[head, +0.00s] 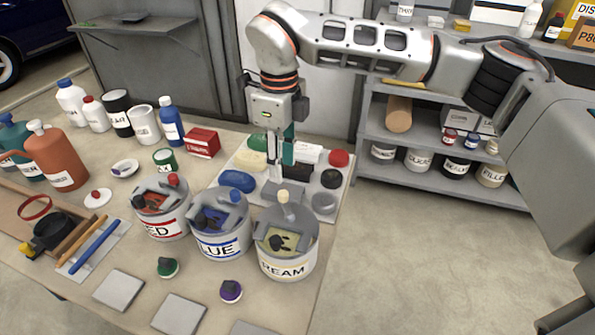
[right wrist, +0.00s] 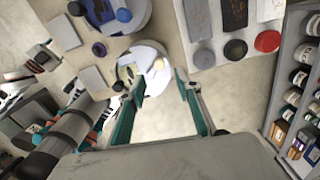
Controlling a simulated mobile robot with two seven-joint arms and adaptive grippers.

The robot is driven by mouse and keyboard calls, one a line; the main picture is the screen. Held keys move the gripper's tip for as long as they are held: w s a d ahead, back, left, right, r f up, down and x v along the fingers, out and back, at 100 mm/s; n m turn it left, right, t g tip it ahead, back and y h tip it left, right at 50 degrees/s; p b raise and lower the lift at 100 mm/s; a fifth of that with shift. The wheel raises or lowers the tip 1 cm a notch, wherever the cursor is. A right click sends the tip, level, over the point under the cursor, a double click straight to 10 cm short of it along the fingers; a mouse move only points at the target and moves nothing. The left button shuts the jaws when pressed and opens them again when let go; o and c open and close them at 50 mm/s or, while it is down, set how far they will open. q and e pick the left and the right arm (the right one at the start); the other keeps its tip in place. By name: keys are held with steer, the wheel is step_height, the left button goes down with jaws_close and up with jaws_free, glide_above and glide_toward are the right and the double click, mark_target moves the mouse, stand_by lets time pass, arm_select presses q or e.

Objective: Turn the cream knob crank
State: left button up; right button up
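The cream can (head: 288,262), a grey pot labelled "REAM" in the visible part, stands at the right front of the table. A crank on its top carries an upright cream knob (head: 283,197). The knob also shows in the right wrist view (right wrist: 158,64), over the can's light top. My right gripper (head: 279,178) points down just behind and above the can, apart from the knob. In the right wrist view its teal fingers are spread wide with nothing between them, so it is open. Parts of my other arm seem to show at that view's left; its gripper's fingers are unclear.
The blue can (head: 219,244) stands close on the left, with the red can (head: 162,222) beyond it. A grey tray (head: 343,178) with coloured pucks lies behind. A purple-topped knob (head: 231,291) is in front. Shelves (head: 440,178) stand at the right, with open floor before them.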

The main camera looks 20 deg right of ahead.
mark_target(283, 192)
steer(key=shift+s+a+f, duration=0.1)
steer(key=shift+f, duration=3.95)
jaws_close()
